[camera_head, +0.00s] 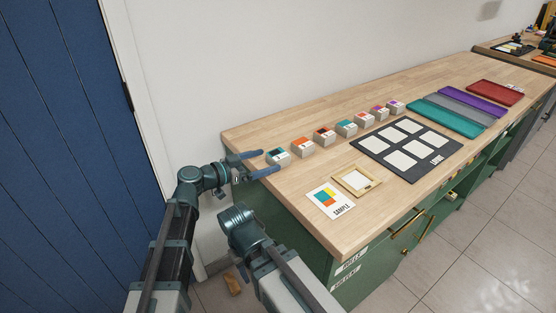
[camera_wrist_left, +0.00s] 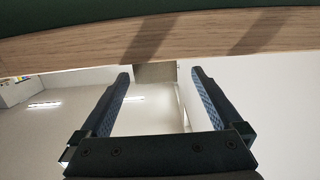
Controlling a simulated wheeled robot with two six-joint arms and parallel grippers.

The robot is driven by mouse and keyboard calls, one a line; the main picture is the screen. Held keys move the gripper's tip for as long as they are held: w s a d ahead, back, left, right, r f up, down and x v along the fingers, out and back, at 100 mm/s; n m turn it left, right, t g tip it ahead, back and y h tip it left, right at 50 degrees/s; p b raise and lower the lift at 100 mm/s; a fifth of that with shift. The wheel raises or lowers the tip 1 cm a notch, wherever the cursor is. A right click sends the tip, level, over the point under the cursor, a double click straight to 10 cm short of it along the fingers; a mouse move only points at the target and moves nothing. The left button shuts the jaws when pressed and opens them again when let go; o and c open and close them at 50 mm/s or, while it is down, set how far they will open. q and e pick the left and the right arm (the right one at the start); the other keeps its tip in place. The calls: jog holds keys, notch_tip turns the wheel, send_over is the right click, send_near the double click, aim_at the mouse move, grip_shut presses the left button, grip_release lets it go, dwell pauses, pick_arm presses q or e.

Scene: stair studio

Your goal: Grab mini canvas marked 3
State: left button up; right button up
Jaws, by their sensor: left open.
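Several mini canvases, small pale blocks with coloured tops, stand in a row on the wooden worktop (camera_head: 290,198). They include a teal and dark one (camera_head: 278,156), an orange one (camera_head: 302,147), a dark red one (camera_head: 324,136) and a teal one (camera_head: 346,127). Their numbers are too small to read, so I cannot tell which is marked 3. My left gripper (camera_head: 269,162) is open and empty at the worktop's left edge, just left of the nearest block. In the left wrist view its open fingers (camera_wrist_left: 160,75) show nothing between them. My right gripper is out of view.
A black tray (camera_head: 408,177) with white panels, a small wooden frame (camera_head: 356,180) and a sample card (camera_head: 329,199) lie right of the row. Teal (camera_head: 447,119), purple (camera_head: 472,100) and red (camera_head: 495,93) trays lie farther back. A wall runs behind.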

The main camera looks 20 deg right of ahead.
aim_at(270, 159)
pick_arm(q)
jog(key=x, duration=0.5)
jog(key=shift+s+d+b, duration=0.2)
jog(key=shift+d+b, duration=0.05)
jog(key=shift+b, duration=0.15)
jog(key=c, duration=1.4)
jog(key=shift+o, duration=0.2)
jog(key=shift+r, duration=0.1)
